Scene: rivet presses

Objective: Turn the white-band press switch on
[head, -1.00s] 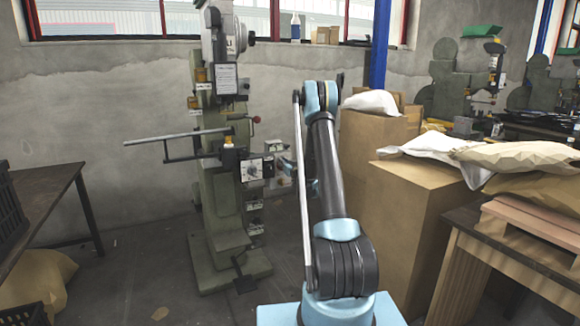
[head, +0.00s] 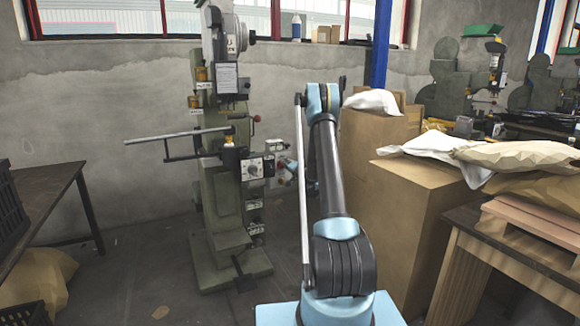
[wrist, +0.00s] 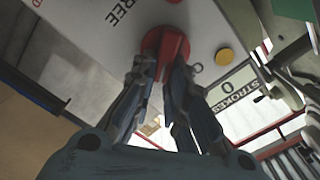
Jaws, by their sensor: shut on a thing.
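A red switch knob (wrist: 172,43) sits on a pale grey panel (wrist: 100,28) in the wrist view, with printed words including "FREE" and "STROKES". My gripper (wrist: 162,68) has its dark fingertips on both sides of the knob and is shut on it. The fingers cover the knob's lower part, so its set position is hard to read. In the head view, the green press (head: 222,205) stands left of my arm, with a small control box (head: 280,172) on its right side. My arm and its rod mostly hide the gripper there. No white band is clearly readable.
A yellow button (wrist: 225,56) is right of the knob. A long grey bar (head: 175,136) sticks out left from the press. Cardboard boxes (head: 400,200) stand close to my arm's right. A dark table (head: 45,190) is at the left. Floor is free before the press.

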